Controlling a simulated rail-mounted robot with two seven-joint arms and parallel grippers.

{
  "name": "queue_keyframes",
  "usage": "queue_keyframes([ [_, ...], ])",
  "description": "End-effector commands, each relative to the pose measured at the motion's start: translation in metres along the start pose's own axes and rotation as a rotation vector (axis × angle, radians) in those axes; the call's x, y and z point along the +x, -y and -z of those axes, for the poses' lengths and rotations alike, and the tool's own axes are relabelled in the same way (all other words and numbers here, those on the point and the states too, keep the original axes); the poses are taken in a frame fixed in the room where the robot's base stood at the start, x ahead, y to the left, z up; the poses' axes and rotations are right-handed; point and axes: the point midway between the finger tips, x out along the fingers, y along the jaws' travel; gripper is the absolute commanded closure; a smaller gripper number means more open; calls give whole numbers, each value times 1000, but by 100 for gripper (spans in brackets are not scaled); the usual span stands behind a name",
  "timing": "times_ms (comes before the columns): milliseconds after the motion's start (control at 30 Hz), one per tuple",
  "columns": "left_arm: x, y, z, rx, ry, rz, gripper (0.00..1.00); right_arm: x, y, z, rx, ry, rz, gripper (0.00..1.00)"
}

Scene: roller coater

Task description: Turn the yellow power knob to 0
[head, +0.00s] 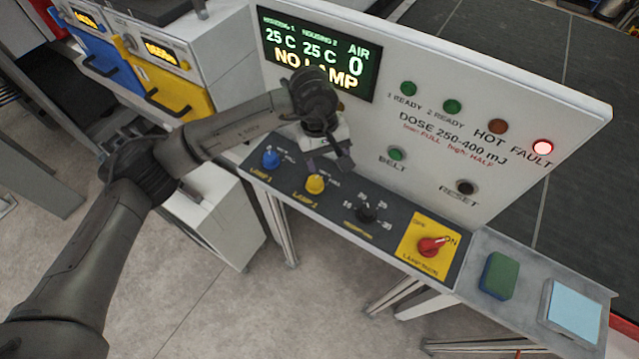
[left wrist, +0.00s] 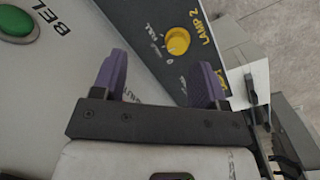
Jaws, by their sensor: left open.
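The yellow knob (head: 315,183) sits on the dark sloped panel, above the LAMP 2 label. It also shows in the left wrist view (left wrist: 177,41), beyond the fingertips, with 0 and FULL marks beside it. I cannot tell clearly which mark it points to. My left gripper (head: 331,164) is open and empty, just above and beside the knob, apart from it. Its two purple fingers (left wrist: 160,72) are spread in the left wrist view. My right gripper is not in view.
A blue knob (head: 271,158) is left of the yellow one. A black knob (head: 367,212) and a red switch (head: 431,246) on a yellow plate are to the right. The upright white panel (head: 470,110) rises close behind.

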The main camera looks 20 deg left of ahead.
Motion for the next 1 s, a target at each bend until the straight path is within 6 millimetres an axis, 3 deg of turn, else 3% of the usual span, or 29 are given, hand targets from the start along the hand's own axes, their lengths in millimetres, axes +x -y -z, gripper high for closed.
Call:
queue_keyframes([
  [100, -9, 15, 22, 13, -81, 92, 33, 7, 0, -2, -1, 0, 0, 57],
  [333, -4, 26, 34, 18, -120, 151, 33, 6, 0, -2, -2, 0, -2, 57],
  [800, 78, 37, 42, 17, -115, 148, 33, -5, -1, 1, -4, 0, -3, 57],
  [1000, 103, 40, 46, 17, -117, 146, 33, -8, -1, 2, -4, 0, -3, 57],
])
